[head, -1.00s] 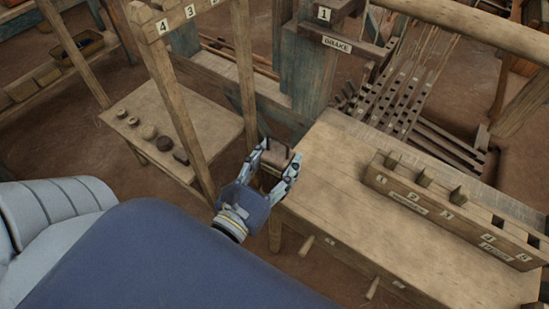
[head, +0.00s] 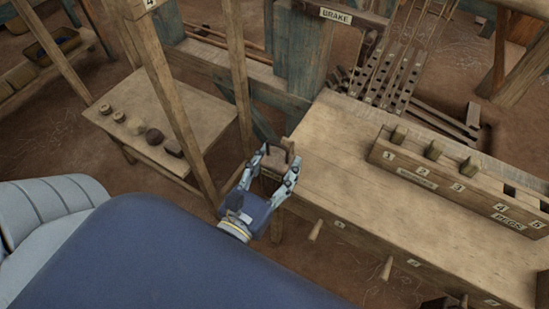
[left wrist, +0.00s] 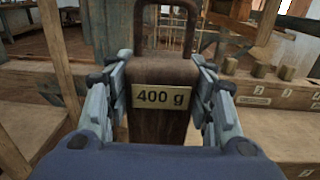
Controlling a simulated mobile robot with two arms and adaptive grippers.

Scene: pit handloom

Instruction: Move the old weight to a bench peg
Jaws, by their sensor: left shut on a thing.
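My left gripper (head: 270,172) is shut on a brown block-shaped weight (head: 276,160) with a loop handle on top. In the left wrist view the weight (left wrist: 163,75) stands upright between the fingers (left wrist: 162,105) and its label reads "400 g". It is by the left end of the wooden bench (head: 330,160); I cannot tell whether it touches the bench. Wooden pegs stick out of the bench's front: one near the left (head: 316,229) and another farther right (head: 387,267), with small number plates beside them. Both pegs look empty. My right gripper is not in view.
A rack with numbered slots (head: 440,175) stands on the bench, several blocks in it. A low side table (head: 160,95) at left carries several small round weights (head: 136,126). Upright wooden posts (head: 238,85) stand between that table and the bench. The bench's front middle is bare.

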